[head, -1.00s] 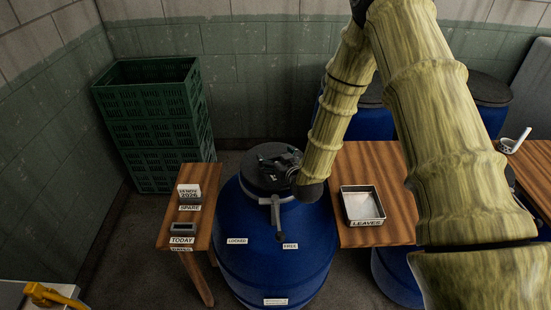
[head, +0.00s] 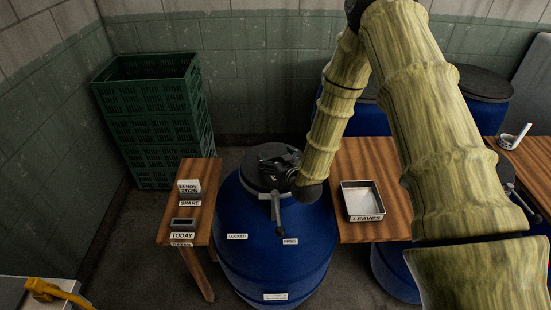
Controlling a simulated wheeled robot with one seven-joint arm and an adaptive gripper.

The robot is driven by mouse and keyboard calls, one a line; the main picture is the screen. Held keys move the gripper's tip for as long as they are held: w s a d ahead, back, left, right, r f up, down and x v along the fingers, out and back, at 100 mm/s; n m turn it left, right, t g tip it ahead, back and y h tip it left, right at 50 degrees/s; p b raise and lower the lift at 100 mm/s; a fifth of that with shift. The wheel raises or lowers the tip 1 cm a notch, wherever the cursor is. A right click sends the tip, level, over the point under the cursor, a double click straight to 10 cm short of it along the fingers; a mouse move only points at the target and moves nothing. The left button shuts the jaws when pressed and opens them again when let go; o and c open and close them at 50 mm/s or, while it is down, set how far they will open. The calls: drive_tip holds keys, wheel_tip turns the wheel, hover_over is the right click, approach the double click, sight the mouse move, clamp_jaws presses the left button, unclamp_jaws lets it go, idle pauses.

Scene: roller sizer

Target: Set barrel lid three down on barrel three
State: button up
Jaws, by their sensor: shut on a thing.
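A blue barrel (head: 272,250) stands in the middle, between two wooden tables. A dark round lid (head: 258,182) lies at its mouth, roughly level; I cannot tell whether it is fully seated. My gripper (head: 276,164) is over the lid and shut on it, at its top, with my wrist coming in from the right. The fingertips and the grip point are partly hidden by the gripper's own body. A grey lever (head: 279,218) hangs down the barrel's front below the lid, above labels reading LOCKED (head: 237,236) and FREE (head: 290,241).
A metal tray (head: 362,200) labelled LEAVES sits on the right table (head: 350,155). The left table (head: 203,175) holds a date block (head: 189,187) and a small dark holder (head: 184,224). Green crates (head: 155,120) are stacked behind. More blue barrels (head: 485,100) stand at the back right.

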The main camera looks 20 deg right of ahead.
drive_tip(key=o, duration=1)
drive_tip(key=shift+f, duration=0.1)
drive_tip(key=shift+o, duration=0.2)
drive_tip(key=shift+r+p, duration=0.75)
drive_tip(key=shift+r, duration=0.15)
drive_tip(key=b+v, duration=0.1)
drive_tip(key=v, duration=0.2)
drive_tip(key=b+v, duration=0.2)
drive_tip(key=v, duration=0.2)
drive_tip(key=b+v, duration=0.1)
drive_tip(key=v, duration=0.2)
drive_tip(key=shift+s+f, duration=0.25)
drive_tip(key=shift+s, duration=0.15)
drive_tip(key=shift+s+r, duration=0.3)
drive_tip(key=shift+s, duration=0.3)
